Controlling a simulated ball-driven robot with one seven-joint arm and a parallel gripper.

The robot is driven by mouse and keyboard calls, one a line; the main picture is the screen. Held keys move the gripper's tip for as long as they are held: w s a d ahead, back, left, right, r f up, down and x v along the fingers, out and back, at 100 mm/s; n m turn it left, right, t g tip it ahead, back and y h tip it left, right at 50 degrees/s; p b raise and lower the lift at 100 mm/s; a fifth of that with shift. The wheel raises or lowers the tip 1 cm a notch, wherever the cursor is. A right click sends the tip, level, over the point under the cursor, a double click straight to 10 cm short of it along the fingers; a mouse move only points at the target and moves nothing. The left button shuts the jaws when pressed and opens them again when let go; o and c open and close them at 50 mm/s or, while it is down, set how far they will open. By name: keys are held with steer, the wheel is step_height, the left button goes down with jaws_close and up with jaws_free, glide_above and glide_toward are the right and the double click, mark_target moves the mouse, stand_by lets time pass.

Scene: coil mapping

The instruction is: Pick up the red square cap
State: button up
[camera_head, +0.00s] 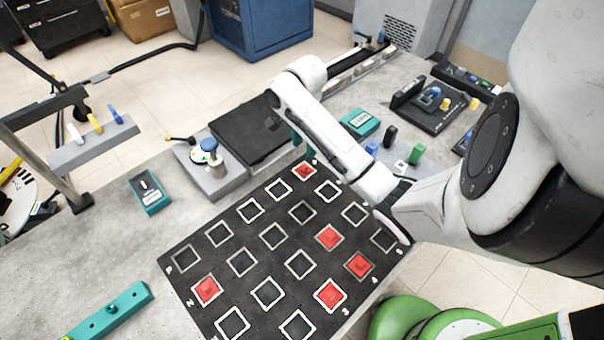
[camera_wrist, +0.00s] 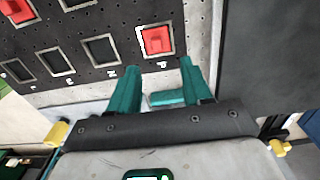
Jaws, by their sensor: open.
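Several red square caps sit in white-outlined squares on a black board. The one at the board's far corner (camera_head: 304,170) is closest to my gripper. In the wrist view this red cap (camera_wrist: 156,40) lies just beyond my fingertips, roughly centred between them, with a gap still showing. My gripper (camera_wrist: 159,66) has two teal fingers spread apart with no cap between them. Other red caps are at the middle (camera_head: 329,237), the right (camera_head: 359,265), the near side (camera_head: 330,295) and the left (camera_head: 206,290). In the head view my arm partly hides the gripper.
The black board (camera_head: 286,218) has many empty outlined squares. A black panel (camera_head: 255,128) and a grey box with a blue-topped knob (camera_head: 209,145) stand beyond it. A teal box (camera_head: 360,122) and small coloured blocks (camera_head: 416,154) lie to the right.

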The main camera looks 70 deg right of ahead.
mark_target(304, 166)
steer(key=shift+s+a+f+p, duration=0.1)
steer(key=shift+a+f+p, duration=0.1)
steer(key=shift+f, duration=1.75)
steer(key=shift+a+f+p, duration=0.1)
steer(key=shift+f+p, duration=0.1)
steer(key=shift+f, duration=1.75)
steer(key=shift+c, duration=0.3)
jaws_close()
